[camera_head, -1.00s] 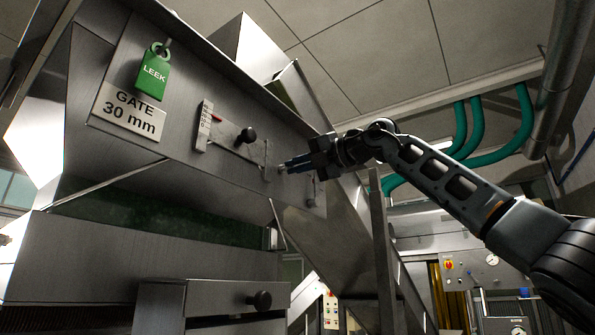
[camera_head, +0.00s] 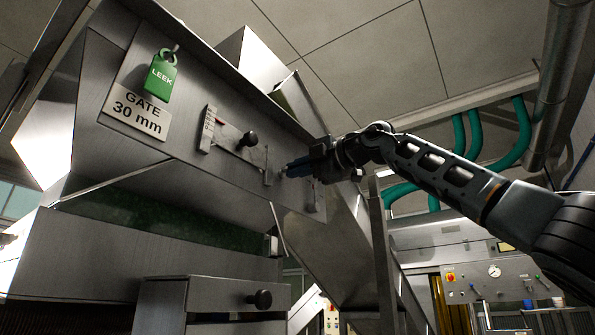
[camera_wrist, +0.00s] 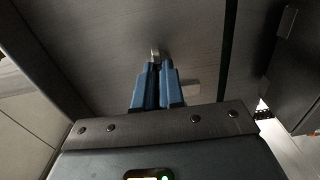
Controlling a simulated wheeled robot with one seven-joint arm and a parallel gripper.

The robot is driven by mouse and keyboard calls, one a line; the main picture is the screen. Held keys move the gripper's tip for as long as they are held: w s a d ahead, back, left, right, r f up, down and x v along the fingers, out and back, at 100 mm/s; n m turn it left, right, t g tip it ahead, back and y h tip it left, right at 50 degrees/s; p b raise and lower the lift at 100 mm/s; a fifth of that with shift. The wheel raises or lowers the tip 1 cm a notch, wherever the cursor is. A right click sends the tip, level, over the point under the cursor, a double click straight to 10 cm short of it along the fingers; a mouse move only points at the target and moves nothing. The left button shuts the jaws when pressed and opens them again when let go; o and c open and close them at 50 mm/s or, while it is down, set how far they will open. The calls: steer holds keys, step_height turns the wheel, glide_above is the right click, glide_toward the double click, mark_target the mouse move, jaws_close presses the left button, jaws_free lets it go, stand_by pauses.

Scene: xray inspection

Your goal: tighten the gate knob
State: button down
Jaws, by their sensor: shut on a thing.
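The gate knob is a small metal piece (camera_wrist: 155,53) at the tips of my blue fingers in the wrist view. It is mostly hidden by the fingers. In the head view my gripper (camera_head: 287,172) reaches in from the right to the metal gate panel (camera_head: 205,185), at the right end of the slider plate. The fingers are close together and shut on the knob. How tight the knob is cannot be seen. A black round knob (camera_head: 248,138) stands on the slider, left of my gripper and apart from it.
A scale (camera_head: 208,130) sits left of the slider. A green LEEK tag (camera_head: 161,77) hangs above the GATE 30 mm label (camera_head: 137,112). A drawer with a black knob (camera_head: 259,299) is below. A metal post (camera_head: 381,260) stands below my arm.

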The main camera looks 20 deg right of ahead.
steer(key=shift+d, duration=0.1)
steer(key=c, duration=1.2)
jaws_free()
steer(key=shift+c, duration=0.2)
steer(key=b+v, duration=0.2)
steer(key=v, duration=0.5)
steer(key=shift+s+d+b, duration=0.2)
steer(key=shift+s+b, duration=0.05)
steer(key=shift+b, duration=0.15)
steer(key=shift+d, duration=0.1)
